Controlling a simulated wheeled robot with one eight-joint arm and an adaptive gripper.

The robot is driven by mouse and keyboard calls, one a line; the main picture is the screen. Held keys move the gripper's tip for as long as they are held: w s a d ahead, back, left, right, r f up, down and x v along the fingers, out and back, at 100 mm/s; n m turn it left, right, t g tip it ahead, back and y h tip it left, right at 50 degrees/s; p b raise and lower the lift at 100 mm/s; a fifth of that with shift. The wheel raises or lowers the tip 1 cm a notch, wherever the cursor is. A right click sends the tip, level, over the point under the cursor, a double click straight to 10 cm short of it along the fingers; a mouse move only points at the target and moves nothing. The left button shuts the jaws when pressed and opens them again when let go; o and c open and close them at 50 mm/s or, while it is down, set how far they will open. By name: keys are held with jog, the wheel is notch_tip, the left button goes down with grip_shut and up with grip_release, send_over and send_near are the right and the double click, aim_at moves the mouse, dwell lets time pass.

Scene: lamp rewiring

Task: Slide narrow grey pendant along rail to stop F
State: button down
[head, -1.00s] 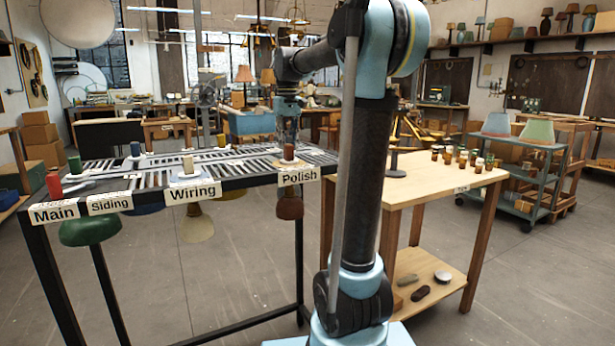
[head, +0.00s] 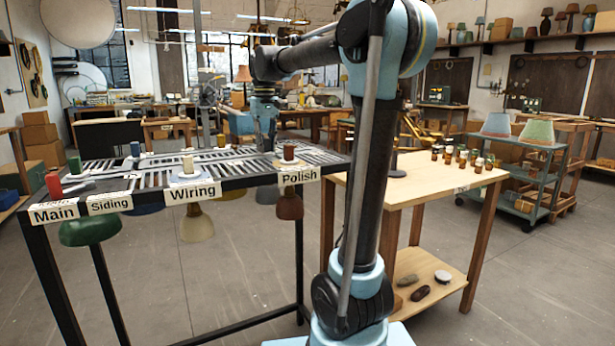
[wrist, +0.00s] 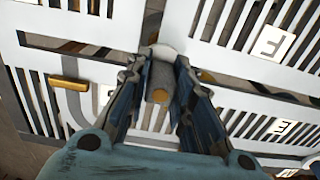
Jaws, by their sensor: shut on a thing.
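My gripper (head: 264,143) stands over the slotted rail table near its back right. In the wrist view, my gripper (wrist: 158,72) is shut around a grey upright spool (wrist: 161,82), with a finger on each side. A grey shade (head: 267,191) hangs under the table below my gripper, left of the brown shade; it appears to be the narrow grey pendant. The stop F label (wrist: 272,42) lies on the white slotted top, to the upper right of the held spool in the wrist view. Slots hidden behind the fingers cannot be seen.
The Polish spool (head: 289,152) with its brown shade (head: 289,205) stands just right of my gripper. The Wiring spool (head: 187,164) with a cream shade (head: 197,226) is left. An E label (wrist: 281,127) is at the wrist view's lower right. Red, green and blue spools stand further left.

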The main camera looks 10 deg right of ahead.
jog(key=s+a, duration=0.2)
jog(key=a, duration=0.3)
jog(key=shift+a, duration=0.35)
jog(key=shift+a+f, duration=0.1)
jog(key=shift+s+a, duration=0.3)
jog(key=shift+a, duration=0.65)
jog(key=shift+s+a, duration=0.3)
jog(key=shift+a, duration=0.6)
jog(key=shift+s+a, duration=0.3)
jog(key=shift+a, duration=0.65)
jog(key=c, duration=1.3)
grip_release()
